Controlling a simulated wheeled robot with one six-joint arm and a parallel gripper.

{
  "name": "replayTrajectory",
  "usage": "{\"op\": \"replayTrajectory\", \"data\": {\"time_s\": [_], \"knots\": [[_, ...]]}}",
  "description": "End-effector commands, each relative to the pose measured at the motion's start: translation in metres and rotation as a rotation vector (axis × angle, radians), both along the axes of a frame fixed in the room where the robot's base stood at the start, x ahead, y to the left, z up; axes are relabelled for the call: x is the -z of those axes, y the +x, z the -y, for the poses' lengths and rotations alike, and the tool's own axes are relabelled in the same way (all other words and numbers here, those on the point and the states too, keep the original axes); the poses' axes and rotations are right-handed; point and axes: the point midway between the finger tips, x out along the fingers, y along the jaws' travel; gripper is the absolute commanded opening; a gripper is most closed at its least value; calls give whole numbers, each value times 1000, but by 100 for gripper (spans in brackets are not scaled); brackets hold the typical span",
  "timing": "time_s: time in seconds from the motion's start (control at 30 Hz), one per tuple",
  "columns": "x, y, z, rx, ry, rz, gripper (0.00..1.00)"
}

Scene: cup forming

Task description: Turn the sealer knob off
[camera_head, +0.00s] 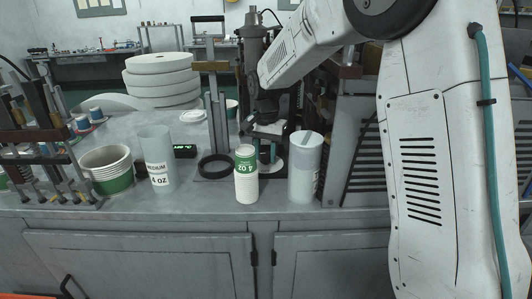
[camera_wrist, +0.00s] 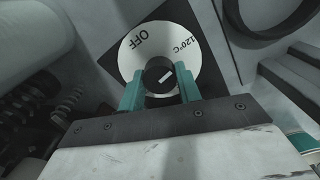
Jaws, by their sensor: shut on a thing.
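The sealer knob (camera_wrist: 158,71) is a small dark round knob with a short white mark. It sits in the middle of a white dial (camera_wrist: 185,45) printed "OFF" at the upper left and "120°C" at the right. The white mark slants toward the upper right, on the 120°C side, not toward OFF. My gripper (camera_wrist: 160,88) has its two teal fingers on either side of the knob, shut on it. In the head view my gripper (camera_head: 266,152) is low behind the stacked cups; the knob is hidden there.
White rolls (camera_head: 160,80) are stacked behind.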

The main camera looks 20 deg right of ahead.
Motion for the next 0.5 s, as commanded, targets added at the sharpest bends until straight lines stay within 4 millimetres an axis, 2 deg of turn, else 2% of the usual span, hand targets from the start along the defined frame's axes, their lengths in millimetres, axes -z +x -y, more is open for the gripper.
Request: {"op": "replayTrajectory", "data": {"time_s": [0.27, 0.5], "knots": [[0, 0, 0, -144, 1, 1, 11], [-1, 0, 0, -359, 1, 1, 11]]}}
